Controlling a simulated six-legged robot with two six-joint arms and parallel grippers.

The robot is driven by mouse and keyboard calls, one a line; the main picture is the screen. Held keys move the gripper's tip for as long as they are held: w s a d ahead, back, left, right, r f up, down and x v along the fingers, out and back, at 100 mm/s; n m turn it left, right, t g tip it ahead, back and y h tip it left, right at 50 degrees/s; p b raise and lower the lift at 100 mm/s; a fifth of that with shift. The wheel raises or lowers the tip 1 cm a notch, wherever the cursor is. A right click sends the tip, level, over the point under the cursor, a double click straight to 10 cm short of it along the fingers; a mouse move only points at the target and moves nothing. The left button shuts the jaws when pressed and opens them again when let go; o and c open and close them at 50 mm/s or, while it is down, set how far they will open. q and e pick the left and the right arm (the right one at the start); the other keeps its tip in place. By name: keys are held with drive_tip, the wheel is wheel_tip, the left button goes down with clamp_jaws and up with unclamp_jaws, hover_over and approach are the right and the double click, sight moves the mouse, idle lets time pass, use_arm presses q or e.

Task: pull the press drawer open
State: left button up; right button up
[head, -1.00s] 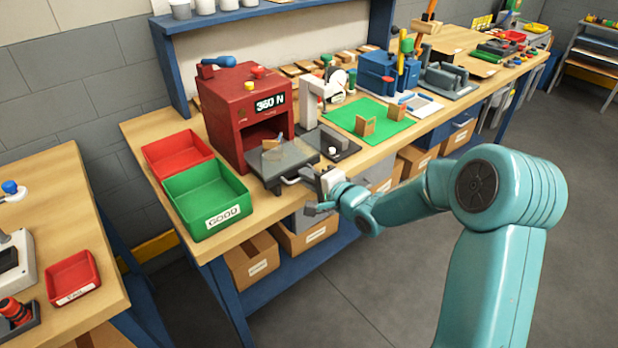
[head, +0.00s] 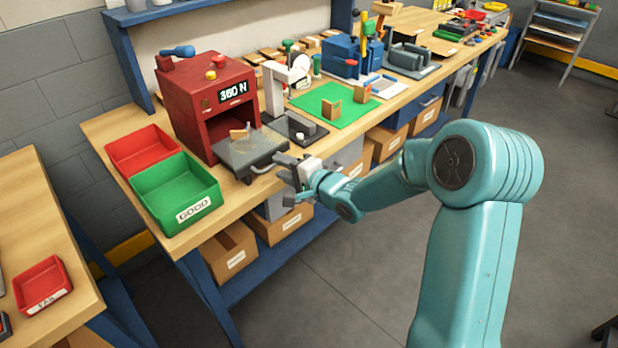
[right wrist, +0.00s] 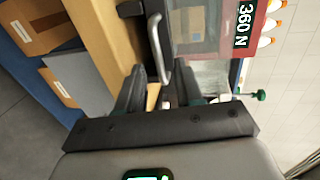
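The red press (head: 205,105) stands on the bench with a "360 N" display. Its drawer (head: 238,160), a dark tray with a clear cover, sticks out of the front opening, with a small tan piece (head: 238,133) at its back. The pale bar handle (head: 268,165) is at the drawer's front. My right gripper (head: 287,168) is at the handle's right end. In the right wrist view its dark fingers (right wrist: 158,88) are apart, with the handle (right wrist: 157,45) in line with the gap; contact cannot be told. My left gripper is out of view.
A green GOOD bin (head: 172,195) and a red bin (head: 140,148) stand left of the drawer. A white-columned device (head: 274,92) and a green mat (head: 330,107) lie to the right. Cardboard boxes (head: 283,225) sit on the shelf below. The floor in front is clear.

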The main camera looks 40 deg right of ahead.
drive_tip(key=v, duration=1.4)
drive_tip(key=shift+a+r+p, duration=0.1)
drive_tip(key=shift+p, duration=0.2)
